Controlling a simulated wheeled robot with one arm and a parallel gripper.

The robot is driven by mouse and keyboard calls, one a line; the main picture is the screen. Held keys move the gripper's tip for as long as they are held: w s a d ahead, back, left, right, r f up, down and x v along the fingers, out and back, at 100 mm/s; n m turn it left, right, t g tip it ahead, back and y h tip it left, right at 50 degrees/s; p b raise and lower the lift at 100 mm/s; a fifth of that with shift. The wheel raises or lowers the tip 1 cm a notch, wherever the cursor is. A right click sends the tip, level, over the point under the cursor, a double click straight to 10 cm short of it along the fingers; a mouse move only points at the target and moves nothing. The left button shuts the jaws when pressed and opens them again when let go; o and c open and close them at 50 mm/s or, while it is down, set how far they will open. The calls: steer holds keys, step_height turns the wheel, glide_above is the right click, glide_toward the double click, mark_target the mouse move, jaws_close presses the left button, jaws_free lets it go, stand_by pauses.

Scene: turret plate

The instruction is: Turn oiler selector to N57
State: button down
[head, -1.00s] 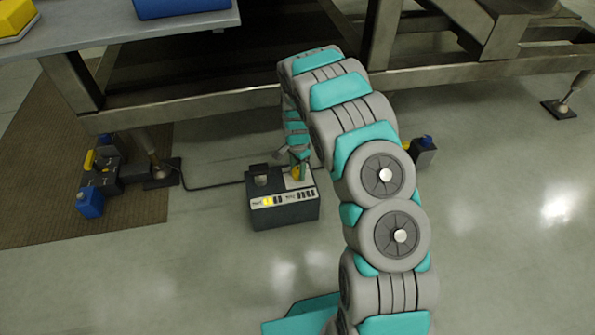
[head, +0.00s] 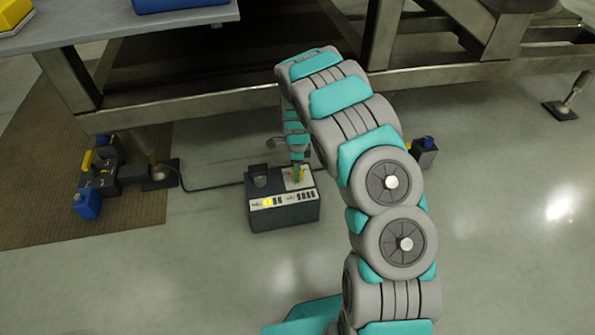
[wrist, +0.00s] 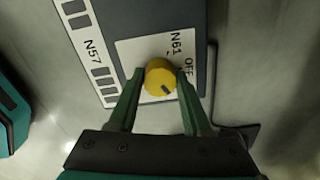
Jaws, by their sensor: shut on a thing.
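The oiler selector is a yellow round knob (wrist: 159,77) on a pale plate (wrist: 127,50) on top of a dark box (head: 283,211). In the wrist view, N61 and OFF are printed on the plate near the knob, and N57 stands on a strip with dark bars at left. A dark mark on the knob points to the lower right of the picture, toward my right finger. My gripper (wrist: 159,78) is shut on the knob, one green finger on each side. In the head view, the gripper (head: 298,174) reaches the box top from above; the knob is mostly hidden.
A dark upright part (head: 258,175) stands on the box beside the plate. A black cable (head: 215,186) runs left along the floor. A metal frame (head: 190,110) spans behind. More boxes stand at left (head: 88,203) and right (head: 424,155). The floor in front is clear.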

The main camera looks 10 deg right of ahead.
stand_by(0.5)
steer(key=shift+c, duration=1.7)
jaws_free()
steer(key=shift+r+p, duration=0.3)
steer(key=shift+r, duration=3.6)
